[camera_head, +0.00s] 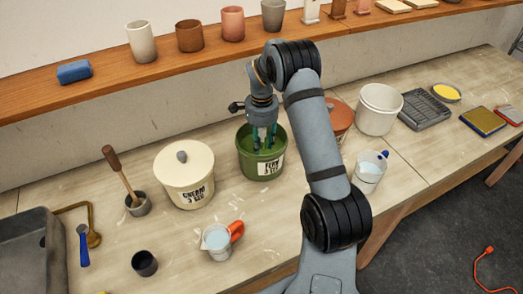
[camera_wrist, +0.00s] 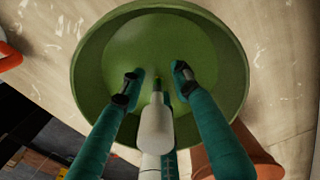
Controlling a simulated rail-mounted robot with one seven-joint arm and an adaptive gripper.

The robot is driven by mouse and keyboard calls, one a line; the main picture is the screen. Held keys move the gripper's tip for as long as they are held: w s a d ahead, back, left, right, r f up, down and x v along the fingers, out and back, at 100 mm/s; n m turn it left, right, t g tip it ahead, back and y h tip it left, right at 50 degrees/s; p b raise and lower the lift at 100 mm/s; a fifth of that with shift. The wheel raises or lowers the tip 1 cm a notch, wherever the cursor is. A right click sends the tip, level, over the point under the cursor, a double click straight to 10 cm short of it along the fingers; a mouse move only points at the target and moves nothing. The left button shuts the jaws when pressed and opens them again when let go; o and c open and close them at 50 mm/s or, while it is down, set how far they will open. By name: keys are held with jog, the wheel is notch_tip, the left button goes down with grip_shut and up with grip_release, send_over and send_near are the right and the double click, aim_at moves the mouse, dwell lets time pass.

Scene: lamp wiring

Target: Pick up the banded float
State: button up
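The green bucket (camera_head: 262,166) stands on the bench with its lid off and green glaze inside. My gripper (camera_head: 263,143) points down into it, with its two teal fingers apart. In the wrist view, my gripper (camera_wrist: 155,82) is open over the green surface. A pale, bottle-shaped piece (camera_wrist: 157,125) with a thin end shows between the fingers and looks like the float. I see a gap on both sides of it. I cannot make out its band, and I cannot pick it out in the head view.
A lidded cream bucket (camera_head: 186,181) stands left of the green one. A reddish bucket (camera_head: 340,117) and a white bucket (camera_head: 379,110) stand to the right. A jug with an orange handle (camera_head: 217,241) is in front. A shelf (camera_head: 110,83) with cups runs behind.

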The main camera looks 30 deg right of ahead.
jog(key=r, duration=0.3)
jog(key=r+b, duration=0.1)
jog(key=r, duration=0.2)
jog(key=r+b, duration=0.1)
jog(key=r, duration=0.2)
jog(key=shift+s+d+r, duration=0.1)
jog(key=shift+d+r, duration=0.05)
jog(key=shift+d, duration=0.15)
